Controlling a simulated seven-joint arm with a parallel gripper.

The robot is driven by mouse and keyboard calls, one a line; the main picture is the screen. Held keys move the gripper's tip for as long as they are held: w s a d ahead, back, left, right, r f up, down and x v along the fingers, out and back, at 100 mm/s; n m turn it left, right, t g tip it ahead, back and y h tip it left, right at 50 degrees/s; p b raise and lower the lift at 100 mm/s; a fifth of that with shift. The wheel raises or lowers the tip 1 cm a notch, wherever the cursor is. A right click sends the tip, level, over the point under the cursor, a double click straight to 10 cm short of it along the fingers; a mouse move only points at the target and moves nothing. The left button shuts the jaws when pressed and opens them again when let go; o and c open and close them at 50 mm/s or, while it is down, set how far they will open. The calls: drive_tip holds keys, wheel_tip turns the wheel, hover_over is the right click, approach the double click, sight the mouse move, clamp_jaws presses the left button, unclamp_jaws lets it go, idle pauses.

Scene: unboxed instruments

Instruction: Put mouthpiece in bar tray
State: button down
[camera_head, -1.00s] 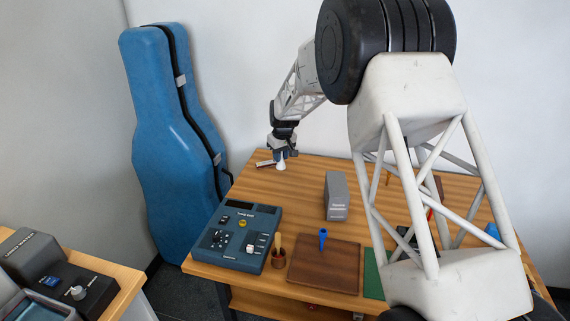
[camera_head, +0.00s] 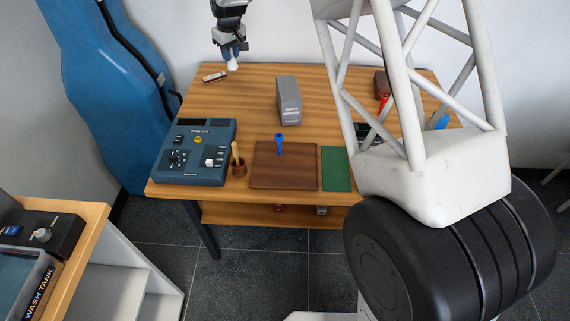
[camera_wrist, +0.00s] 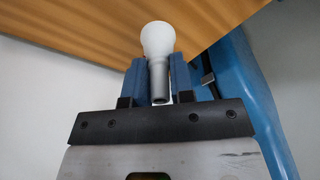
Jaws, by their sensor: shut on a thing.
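The mouthpiece is white with a rounded cup and a grey shank. It shows in the wrist view (camera_wrist: 157,40) and, small, in the head view (camera_head: 233,65). My gripper (camera_head: 231,52) is shut on its shank, between the blue fingers (camera_wrist: 158,78), with the white cup beyond the fingertips. It holds the mouthpiece above the back left of the table, apart from the wood as far as I can tell. A flat brown square (camera_head: 268,178), perhaps the bar tray, lies at the table's front middle. A blue mouthpiece-like piece (camera_head: 279,143) is on its back part.
A harmonica-like bar (camera_head: 215,77) lies near my gripper. A blue-grey console (camera_head: 195,150), a cup with a wooden handle (camera_head: 238,168), a grey box (camera_head: 289,100) and a green mat (camera_head: 336,168) are on the table (camera_head: 330,85). My arm hides part of its right side.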

drive_tip(key=s+d+r+m, duration=0.1)
drive_tip(key=s+d, duration=0.6)
drive_tip(key=s, duration=0.4)
drive_tip(key=s+d+r+m, duration=0.1)
drive_tip(key=s+d, duration=0.6)
drive_tip(key=s, duration=0.4)
drive_tip(key=s+d+r+m, duration=0.1)
drive_tip(key=s+d, duration=0.6)
drive_tip(key=s, duration=0.4)
drive_tip(key=s+d+f+m, duration=0.1)
drive_tip(key=s+d+f, duration=0.1)
drive_tip(key=s+d, duration=0.35)
drive_tip(key=s+d+f+m, duration=0.1)
drive_tip(key=s+d+f, duration=0.15)
drive_tip(key=s, duration=0.65)
wheel_tip(320, 180, down, 9)
drive_tip(key=shift+a+f, duration=0.2)
drive_tip(key=shift+a, duration=0.25)
drive_tip(key=w+a, duration=0.1)
drive_tip(key=w, duration=0.4)
drive_tip(key=w+a+f, duration=0.1)
drive_tip(key=w+a, duration=0.1)
drive_tip(key=w, duration=0.3)
drive_tip(key=w+a, duration=0.2)
drive_tip(key=w, duration=0.3)
drive_tip(key=shift+w+f, duration=0.15)
drive_tip(key=shift+f, duration=0.1)
